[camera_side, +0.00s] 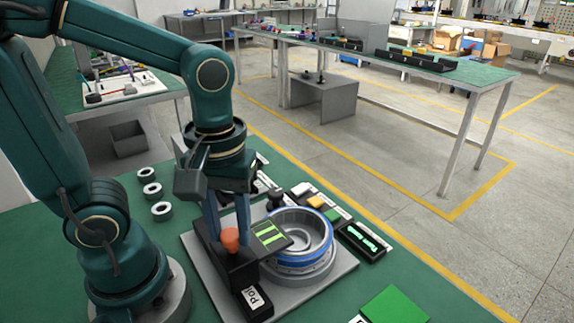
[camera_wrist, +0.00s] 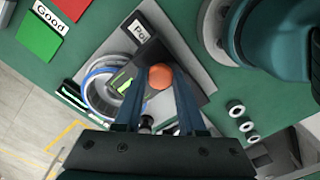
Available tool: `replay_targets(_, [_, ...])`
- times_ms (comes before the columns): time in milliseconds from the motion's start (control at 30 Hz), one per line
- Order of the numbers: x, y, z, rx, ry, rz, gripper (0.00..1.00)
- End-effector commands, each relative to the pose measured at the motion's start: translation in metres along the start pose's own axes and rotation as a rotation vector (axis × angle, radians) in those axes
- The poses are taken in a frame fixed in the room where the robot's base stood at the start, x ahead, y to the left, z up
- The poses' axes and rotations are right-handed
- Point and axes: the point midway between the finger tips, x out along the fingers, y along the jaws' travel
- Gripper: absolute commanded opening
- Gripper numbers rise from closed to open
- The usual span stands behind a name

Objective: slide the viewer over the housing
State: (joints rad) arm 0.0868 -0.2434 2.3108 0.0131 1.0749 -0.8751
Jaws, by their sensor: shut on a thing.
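The housing (camera_side: 318,252) is a round metal ring with a blue band, on a grey plate, and it also shows in the wrist view (camera_wrist: 90,97). The viewer (camera_side: 243,268) is a black block with an orange knob (camera_side: 230,239) and a dark panel with bright green stripes (camera_side: 268,233). The panel reaches over the left edge of the housing in the side view; most of the ring's opening stays uncovered. My gripper (camera_wrist: 159,82) points down and is shut on the viewer's orange knob, one finger on each side of it.
The grey base plate (camera_side: 338,284) lies on a green table. Three small rings (camera_side: 151,190) lie at the left. A black tray with green parts (camera_side: 364,240) and small blocks (camera_side: 316,202) sit beside the housing. Green (camera_wrist: 39,37) and red (camera_wrist: 70,7) pads lie near labels.

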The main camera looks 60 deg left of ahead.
Motion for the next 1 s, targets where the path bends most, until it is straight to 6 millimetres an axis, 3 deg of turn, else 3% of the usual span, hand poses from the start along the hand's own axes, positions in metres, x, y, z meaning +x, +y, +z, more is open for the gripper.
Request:
replay_targets(267, [-0.001, 0.004, 0.003, -0.004, -0.008, 0.016, 0.00])
replay_targets(300, [-0.001, 0.004, 0.003, -0.004, -0.009, 0.015, 0.43])
replay_targets(367, [-0.001, 0.004, 0.003, -0.004, -0.009, 0.016, 0.66])
replay_targets(400, [-0.001, 0.004, 0.003, -0.004, -0.009, 0.015, 0.69])
replay_targets(733, [-0.003, 0.003, 0.002, -0.004, -0.008, 0.011, 0.69])
replay_targets(1000, [-0.033, 0.004, 0.001, -0.004, -0.006, 0.014, 0.69])
